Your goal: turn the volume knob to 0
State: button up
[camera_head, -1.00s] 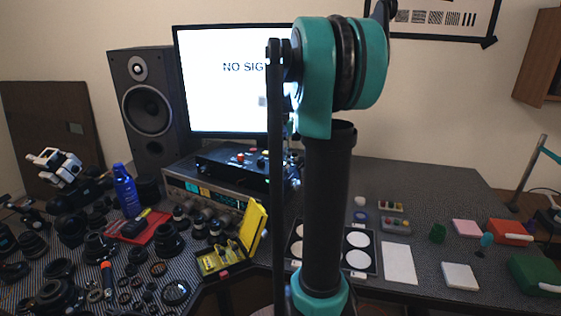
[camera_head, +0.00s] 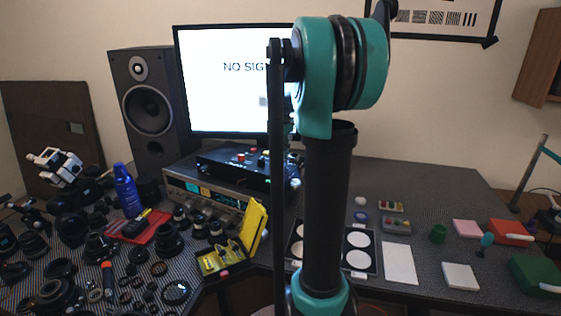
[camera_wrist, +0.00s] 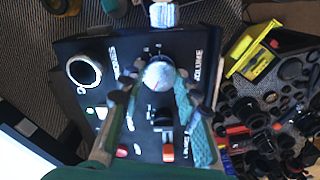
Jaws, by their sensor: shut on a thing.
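In the wrist view, a black control box (camera_wrist: 92,50) carries the printed words VOLUME and what looks like BASS. The pale round volume knob (camera_wrist: 158,76) with a reddish pointer line stands beside the VOLUME print. My gripper (camera_wrist: 155,88) is shut on the volume knob, with one finger on each side of it. The scale marks around the knob are too small to read, so its exact setting cannot be told. In the head view the black box (camera_head: 228,166) sits below the monitor, and my arm hides the gripper and knob.
A large ring-shaped dial (camera_wrist: 84,71) and an orange-red switch (camera_wrist: 168,152) are on the same box. The monitor (camera_head: 225,100) stands behind it and a speaker (camera_head: 150,112) to its left. An open yellow case (camera_head: 254,228) and many lens parts lie in front.

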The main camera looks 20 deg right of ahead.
aim_at(281, 163)
jog(key=n, duration=0.6)
jog(key=shift+n, duration=0.3)
dwell(0.4)
jog(key=o, duration=1.2)
jog(key=shift+c, duration=0.2)
notch_tip(281, 163, up, 12)
jog(key=shift+s, duration=0.15)
